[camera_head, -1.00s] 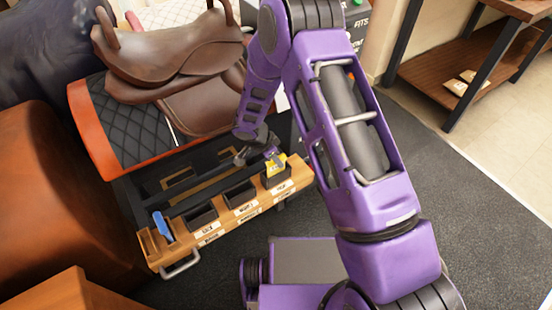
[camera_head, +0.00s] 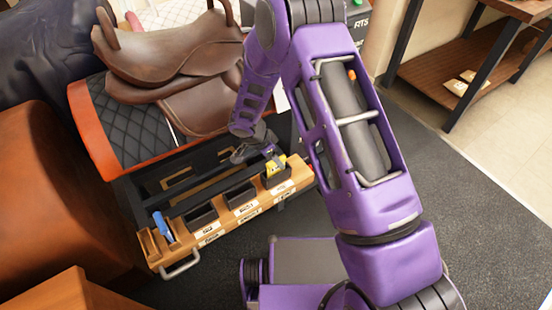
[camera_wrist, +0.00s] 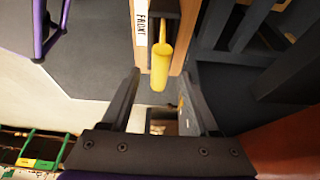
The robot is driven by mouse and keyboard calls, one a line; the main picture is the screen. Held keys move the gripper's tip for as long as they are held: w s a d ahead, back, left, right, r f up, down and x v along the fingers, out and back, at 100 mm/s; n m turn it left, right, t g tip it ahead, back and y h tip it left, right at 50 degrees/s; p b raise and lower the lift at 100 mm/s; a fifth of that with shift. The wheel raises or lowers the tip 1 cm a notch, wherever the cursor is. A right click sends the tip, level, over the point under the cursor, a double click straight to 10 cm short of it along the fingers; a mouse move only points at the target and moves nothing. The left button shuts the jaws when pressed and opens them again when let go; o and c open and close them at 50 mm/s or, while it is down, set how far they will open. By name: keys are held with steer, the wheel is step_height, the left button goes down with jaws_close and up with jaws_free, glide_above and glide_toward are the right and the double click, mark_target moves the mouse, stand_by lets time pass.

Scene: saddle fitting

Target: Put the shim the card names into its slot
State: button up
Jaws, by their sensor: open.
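A wooden rack (camera_head: 217,232) has three dark slots in a row with white labels below. A yellow shim (camera_head: 272,172) stands in the rightmost slot. In the wrist view this yellow shim (camera_wrist: 160,62) sticks up out of its dark slot beside a label reading "FRONT". My gripper (camera_wrist: 162,75) is open, its fingertips on either side of the shim's near end with gaps; nothing is held. In the head view my gripper (camera_head: 268,152) is just above the rightmost slot. A blue shim (camera_head: 163,226) stands at the rack's left end. The card (camera_head: 361,24) is mostly hidden behind my arm; only "FITS" reads.
The middle slot (camera_head: 240,196) and left slot (camera_head: 201,219) look empty. A brown saddle (camera_head: 165,60) rests behind the rack. A metal handle (camera_head: 180,267) juts from the rack's front. A wooden shelf table (camera_head: 440,70) stands at the right, with clear floor before it.

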steer(key=p+v, duration=0.1)
steer(key=v, duration=1.4)
steer(key=shift+r, duration=0.35)
steer(key=shift+s, duration=0.1)
